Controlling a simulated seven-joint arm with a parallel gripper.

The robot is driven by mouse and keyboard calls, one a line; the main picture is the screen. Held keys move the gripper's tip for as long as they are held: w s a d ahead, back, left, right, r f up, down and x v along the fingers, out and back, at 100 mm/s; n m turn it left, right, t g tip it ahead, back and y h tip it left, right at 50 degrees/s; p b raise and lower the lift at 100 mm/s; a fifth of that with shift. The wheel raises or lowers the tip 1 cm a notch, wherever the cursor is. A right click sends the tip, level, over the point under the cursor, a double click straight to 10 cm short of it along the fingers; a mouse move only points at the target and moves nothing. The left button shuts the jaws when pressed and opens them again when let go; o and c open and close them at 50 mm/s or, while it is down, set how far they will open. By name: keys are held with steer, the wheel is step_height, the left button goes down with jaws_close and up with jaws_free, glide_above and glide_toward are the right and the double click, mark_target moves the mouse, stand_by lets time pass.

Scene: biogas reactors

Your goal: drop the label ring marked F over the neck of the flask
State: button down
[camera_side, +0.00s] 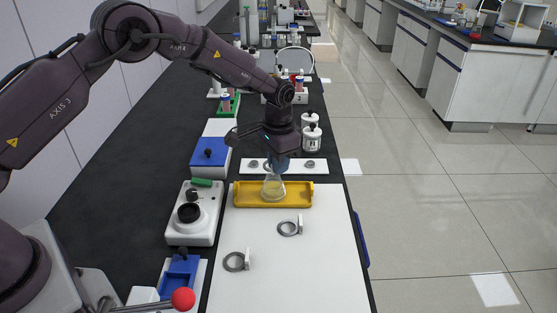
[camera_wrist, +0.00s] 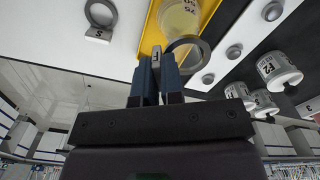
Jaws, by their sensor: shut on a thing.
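The flask (camera_side: 273,188) is clear with yellowish liquid and stands upright in the yellow tray (camera_side: 305,201). My gripper (camera_side: 281,164) is just above it, with its fingers pointing down. In the wrist view my gripper (camera_wrist: 156,66) is shut on the tag of a grey ring (camera_wrist: 208,50). The letter on that tag is too small to read surely. The ring lies close to the neck end of the flask (camera_wrist: 178,18); I cannot tell whether it is around the neck or above or beside it. The side view hides the held ring behind the fingers.
Two loose tagged rings lie on the white mat, one nearer the tray (camera_side: 289,229) and one nearer the front (camera_side: 234,262). A white strip with grey knobs (camera_side: 310,164) is behind the tray. White bottles (camera_side: 312,137) stand behind right. A white stirrer-like device (camera_side: 190,215) is left.

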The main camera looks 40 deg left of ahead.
steer(key=shift+f, duration=0.25)
steer(key=shift+f, duration=0.95)
steer(key=shift+f, duration=0.1)
